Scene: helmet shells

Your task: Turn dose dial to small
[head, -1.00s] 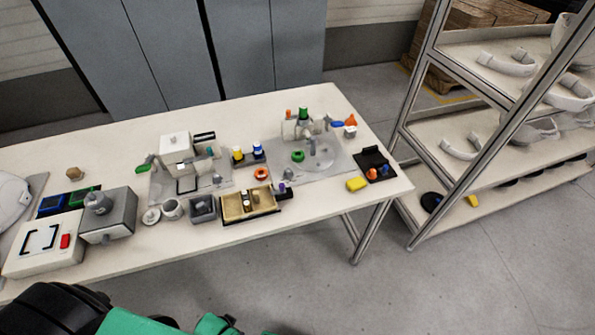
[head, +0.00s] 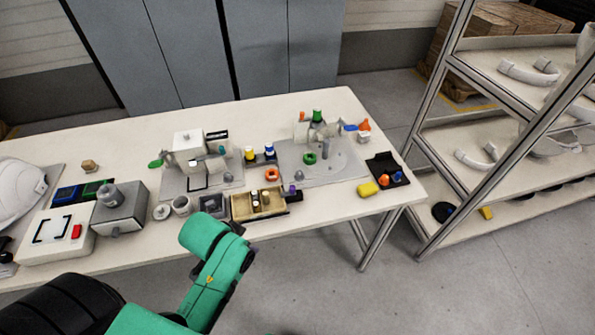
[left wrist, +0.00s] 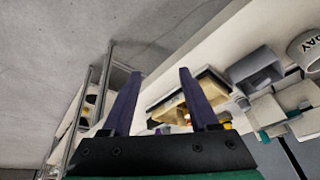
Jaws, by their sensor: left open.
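A grey box-shaped machine (head: 121,208) with a round grey knob on top (head: 109,192) stands at the left of the table. A small round knob (head: 115,233) shows on its front. I cannot tell for certain which part is the dose dial, and no setting mark is readable. My left gripper (left wrist: 158,88) is open and empty in the left wrist view, its two dark fingers apart above the table's edge. In the head view my green left arm reaches up in front of the table, and its gripper is not visible there. My right gripper is not in view.
A white box with a red button (head: 76,231) stands left of the grey machine. A metal shelf rack (head: 440,150) stands at the right.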

